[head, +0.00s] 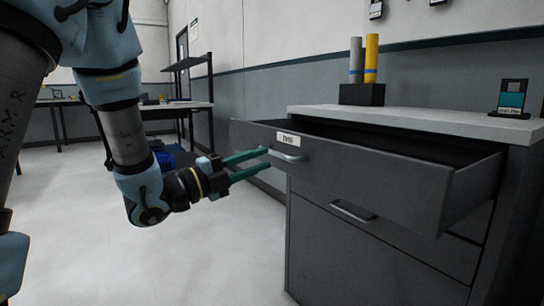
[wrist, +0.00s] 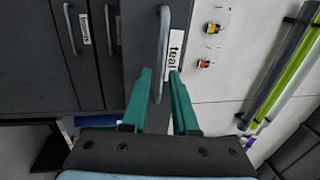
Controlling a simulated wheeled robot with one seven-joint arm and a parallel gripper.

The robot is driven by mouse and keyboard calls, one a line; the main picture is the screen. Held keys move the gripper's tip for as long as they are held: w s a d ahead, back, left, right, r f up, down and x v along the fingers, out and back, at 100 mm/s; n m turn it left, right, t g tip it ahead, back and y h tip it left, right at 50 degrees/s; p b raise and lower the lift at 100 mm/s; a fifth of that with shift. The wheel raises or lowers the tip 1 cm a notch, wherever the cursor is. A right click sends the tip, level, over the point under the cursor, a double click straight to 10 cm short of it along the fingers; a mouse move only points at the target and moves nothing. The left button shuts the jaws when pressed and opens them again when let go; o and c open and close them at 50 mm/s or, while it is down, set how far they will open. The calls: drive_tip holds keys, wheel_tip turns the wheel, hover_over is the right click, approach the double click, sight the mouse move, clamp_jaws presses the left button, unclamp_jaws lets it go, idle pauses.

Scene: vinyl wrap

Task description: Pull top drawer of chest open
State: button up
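The dark grey chest (head: 345,245) stands at right in the head view. Its top drawer (head: 375,185) is pulled well out, and its open inside shows. A silver bar handle (head: 288,156) and a white label (head: 288,139) are on the drawer front. My gripper (head: 266,158) is just in front of this handle, its teal fingers apart. In the wrist view the fingers (wrist: 160,80) stand either side of one end of the handle (wrist: 163,35), with gaps visible. The label there reads "teal" (wrist: 174,55).
A lower drawer with its own handle (head: 352,211) is shut. The pale chest top (head: 420,121) bears a dark block (head: 362,95) with grey and yellow rolls and a small teal card stand (head: 511,98). A workbench (head: 175,106) is far back. The floor (head: 200,260) at left is clear.

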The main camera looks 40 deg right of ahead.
drive_tip(key=a, duration=0.2)
drive_tip(key=a+f, duration=0.1)
drive_tip(key=a, duration=0.2)
drive_tip(key=shift+w+a, duration=0.15)
drive_tip(key=shift+a, duration=0.2)
